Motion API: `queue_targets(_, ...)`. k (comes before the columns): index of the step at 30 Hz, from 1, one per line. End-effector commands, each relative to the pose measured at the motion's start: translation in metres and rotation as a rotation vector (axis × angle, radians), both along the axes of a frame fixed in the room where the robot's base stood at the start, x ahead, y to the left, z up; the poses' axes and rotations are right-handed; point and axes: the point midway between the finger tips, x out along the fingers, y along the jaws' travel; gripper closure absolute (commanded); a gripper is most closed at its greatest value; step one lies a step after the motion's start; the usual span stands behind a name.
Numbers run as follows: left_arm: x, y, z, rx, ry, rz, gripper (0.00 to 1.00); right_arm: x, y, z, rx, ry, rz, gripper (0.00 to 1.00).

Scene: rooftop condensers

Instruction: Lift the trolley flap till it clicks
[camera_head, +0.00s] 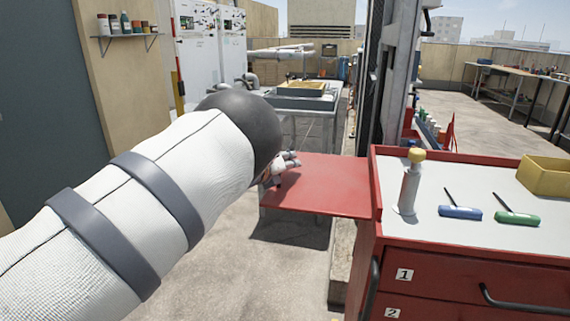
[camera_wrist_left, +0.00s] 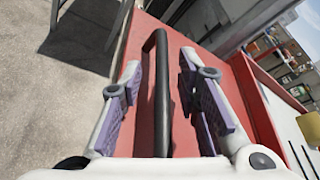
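The red trolley (camera_head: 455,262) stands at the right. Its red flap (camera_head: 325,188) sticks out from its left side, looking roughly level and a little below the top; I cannot tell whether it is latched. My left gripper (camera_head: 285,165) is at the flap's outer edge, partly hidden behind my own arm. In the left wrist view, a black bar handle (camera_wrist_left: 162,95) lies along the red flap (camera_wrist_left: 212,78). The purple-padded fingers of my left gripper (camera_wrist_left: 165,105) stand on both sides of the bar, open, with gaps showing. My right gripper is not in view.
A grey metal table (camera_head: 300,103) stands behind the flap. Floor left of the trolley is clear.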

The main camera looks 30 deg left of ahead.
Motion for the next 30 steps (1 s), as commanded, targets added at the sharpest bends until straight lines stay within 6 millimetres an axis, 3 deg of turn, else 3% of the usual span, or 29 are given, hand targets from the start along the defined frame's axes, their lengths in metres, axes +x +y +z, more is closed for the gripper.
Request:
queue_targets(5,-0.002,0.0,0.002,0.0,-0.001,0.0,0.7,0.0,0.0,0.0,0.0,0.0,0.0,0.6)
queue_targets(8,-0.014,0.0,0.006,0.0,0.0,0.001,0.7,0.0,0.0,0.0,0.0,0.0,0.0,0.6)
queue_targets(15,-0.073,-0.003,0.026,0.001,-0.001,0.002,0.7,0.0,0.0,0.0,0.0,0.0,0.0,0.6)
queue_targets(21,-0.107,-0.005,0.036,0.001,0.0,0.001,0.7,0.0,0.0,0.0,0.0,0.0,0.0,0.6)
queue_targets(30,-0.114,-0.006,0.039,0.0,-0.001,0.0,0.7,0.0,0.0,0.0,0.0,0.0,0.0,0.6)
